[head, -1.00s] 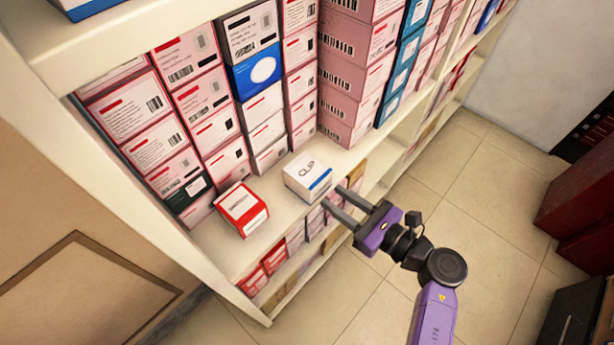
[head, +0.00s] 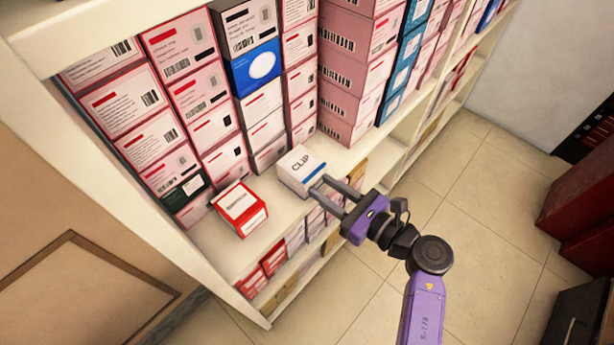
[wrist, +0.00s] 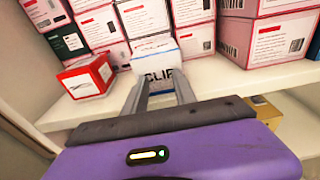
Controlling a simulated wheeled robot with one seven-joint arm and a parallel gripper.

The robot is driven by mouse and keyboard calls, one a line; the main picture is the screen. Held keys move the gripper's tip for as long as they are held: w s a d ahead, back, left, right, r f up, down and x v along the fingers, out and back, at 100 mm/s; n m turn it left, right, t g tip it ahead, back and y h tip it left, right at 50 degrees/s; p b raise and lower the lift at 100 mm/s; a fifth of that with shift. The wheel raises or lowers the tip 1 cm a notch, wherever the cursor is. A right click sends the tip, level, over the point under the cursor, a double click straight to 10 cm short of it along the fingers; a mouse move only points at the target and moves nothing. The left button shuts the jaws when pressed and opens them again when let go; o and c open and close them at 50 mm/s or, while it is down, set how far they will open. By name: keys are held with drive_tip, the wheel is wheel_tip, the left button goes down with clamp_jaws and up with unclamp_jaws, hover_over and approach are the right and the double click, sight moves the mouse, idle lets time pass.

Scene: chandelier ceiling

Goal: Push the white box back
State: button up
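The white box (head: 299,163), marked CLIP with a blue stripe on its front, sits on the shelf (head: 279,217) near the front of the stacks. It also shows in the wrist view (wrist: 155,50) beyond my fingers. My gripper (head: 320,184) is open, its two fingers parallel with a gap between them and nothing gripped. The fingertips are at the box's front face and appear to touch it. The fingers hide part of that face in the wrist view.
A red and white box (head: 240,208) stands on the shelf to the left of the white box. Stacked pink boxes (head: 350,75) and a blue box (head: 255,70) stand behind. Bare shelf lies to the right of the white box. The floor in front is open.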

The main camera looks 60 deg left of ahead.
sight(316, 176)
drive_tip(key=shift+b+x, duration=0.65)
drive_tip(key=shift+x, duration=0.75)
drive_tip(key=shift+w+d+r+p, duration=0.1)
drive_tip(key=shift+d+r+p, duration=0.3)
drive_tip(key=shift+r+p, duration=0.3)
drive_tip(key=shift+w+d+r+p, duration=0.1)
drive_tip(key=shift+d+r+p, duration=0.35)
drive_tip(key=shift+r, duration=0.5)
drive_tip(key=f+v, duration=0.1)
drive_tip(key=v, duration=1.3)
drive_tip(key=shift+d+f+b, duration=0.2)
drive_tip(key=shift+d+b, duration=0.1)
drive_tip(key=shift+d, duration=0.2)
drive_tip(key=shift+w, duration=0.1)
